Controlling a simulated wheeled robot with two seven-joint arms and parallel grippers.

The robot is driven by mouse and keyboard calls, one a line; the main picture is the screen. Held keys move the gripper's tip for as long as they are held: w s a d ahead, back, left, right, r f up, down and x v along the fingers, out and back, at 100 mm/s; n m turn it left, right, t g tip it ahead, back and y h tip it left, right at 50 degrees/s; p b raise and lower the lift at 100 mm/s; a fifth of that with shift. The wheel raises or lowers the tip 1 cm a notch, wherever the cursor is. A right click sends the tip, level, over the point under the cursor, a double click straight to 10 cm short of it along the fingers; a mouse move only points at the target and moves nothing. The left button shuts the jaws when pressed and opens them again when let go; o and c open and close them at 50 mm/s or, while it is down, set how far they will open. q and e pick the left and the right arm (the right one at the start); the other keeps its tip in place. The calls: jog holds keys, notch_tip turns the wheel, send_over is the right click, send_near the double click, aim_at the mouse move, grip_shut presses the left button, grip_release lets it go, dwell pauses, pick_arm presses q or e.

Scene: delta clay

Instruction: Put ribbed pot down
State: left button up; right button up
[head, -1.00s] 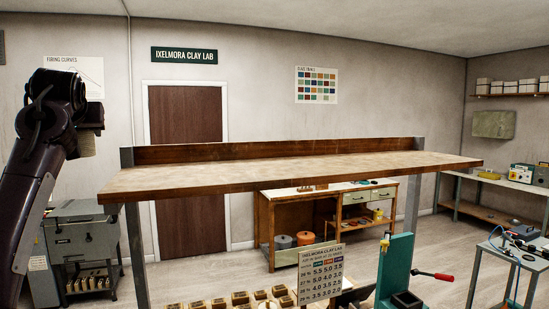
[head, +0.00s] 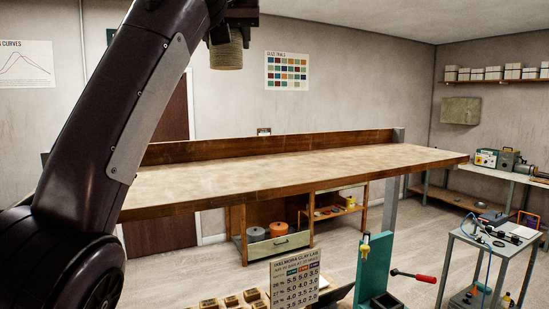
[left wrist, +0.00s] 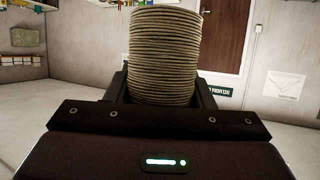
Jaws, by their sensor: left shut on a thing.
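The ribbed pot (head: 226,52) is a beige, finely ridged cylinder near the top of the head view. It hangs in the air above the far left part of the raised wooden shelf (head: 290,170). My left gripper (head: 228,28) is shut on it; the fingers are partly cut off by the frame's top edge. My right gripper is not in view.
The shelf top is bare, with a low wooden backboard (head: 270,145) along its rear edge and metal posts. Below stand a sign board (head: 295,278), small boxes (head: 240,298) and a green press (head: 376,268) with a red-handled lever. A side cart (head: 490,255) is at right.

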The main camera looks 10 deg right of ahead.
pick_arm(q)
jog(key=f, duration=0.3)
jog(key=f+b, duration=0.1)
jog(key=f, duration=0.2)
jog(key=shift+s+a, duration=0.15)
jog(key=shift+a, duration=0.05)
notch_tip(320, 180, down, 9)
jog(key=shift+f+p, duration=0.2)
jog(key=shift+p, duration=0.5)
notch_tip(320, 180, down, 4)
jog(key=shift+d+r+p, duration=0.1)
jog(key=shift+r+p, duration=0.15)
jog(key=shift+p, duration=0.25)
jog(key=shift+f, duration=0.3)
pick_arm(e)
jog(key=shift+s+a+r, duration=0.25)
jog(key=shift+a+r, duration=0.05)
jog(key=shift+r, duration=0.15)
pick_arm(q)
jog(key=shift+f, duration=0.15)
jog(key=o, duration=1)
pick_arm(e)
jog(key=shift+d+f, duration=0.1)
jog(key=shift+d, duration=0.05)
pick_arm(q)
jog(key=shift+r, duration=0.25)
